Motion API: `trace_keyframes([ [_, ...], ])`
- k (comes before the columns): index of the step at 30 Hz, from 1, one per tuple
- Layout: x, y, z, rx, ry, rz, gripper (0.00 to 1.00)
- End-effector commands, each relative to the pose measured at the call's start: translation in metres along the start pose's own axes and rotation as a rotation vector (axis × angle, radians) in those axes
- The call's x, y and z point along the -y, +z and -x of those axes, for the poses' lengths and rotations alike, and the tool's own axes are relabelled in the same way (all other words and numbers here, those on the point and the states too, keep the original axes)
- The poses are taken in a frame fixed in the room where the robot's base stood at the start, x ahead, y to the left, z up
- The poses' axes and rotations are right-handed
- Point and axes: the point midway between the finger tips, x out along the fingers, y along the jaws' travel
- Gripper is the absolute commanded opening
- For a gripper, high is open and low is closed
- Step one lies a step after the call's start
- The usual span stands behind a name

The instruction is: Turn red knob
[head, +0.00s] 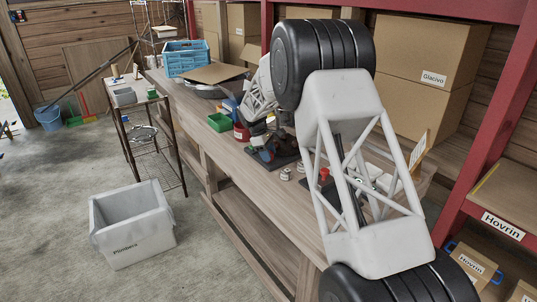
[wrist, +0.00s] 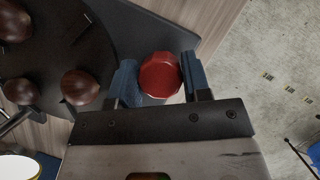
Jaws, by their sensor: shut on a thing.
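The red knob (wrist: 160,76) sits at the edge of a dark device (wrist: 95,50) in the wrist view. My gripper (wrist: 161,79) is shut on it, with one blue finger pad on each side. In the head view my gripper (head: 266,154) is low over the dark device (head: 285,156) on the bench. The knob between the fingers is hard to make out there.
The wooden workbench (head: 232,155) holds a green bin (head: 220,122), a blue crate (head: 187,58) and small jars (head: 286,174). Another red-topped item (head: 325,173) stands nearer, partly behind my arm. A grey bin (head: 132,225) stands on the open floor to the left.

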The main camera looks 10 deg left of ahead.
Motion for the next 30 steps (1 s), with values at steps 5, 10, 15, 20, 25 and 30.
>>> trace_keyframes([
  [5, -0.0002, -0.0004, -0.0002, -0.001, -0.065, -0.155, 0.2],
  [10, -0.0004, 0.0, -0.0003, 0.0, -0.128, -0.305, 0.2],
  [15, -0.0005, 0.0003, 0.0001, 0.0, -0.189, -0.454, 0.2],
  [20, -0.0003, -0.0001, 0.0002, -0.001, -0.246, -0.593, 0.2],
  [25, -0.0002, 0.0002, 0.0003, -0.001, -0.3, -0.722, 0.2],
  [30, -0.0004, 0.0004, 0.0007, -0.002, -0.34, -0.818, 0.2],
])
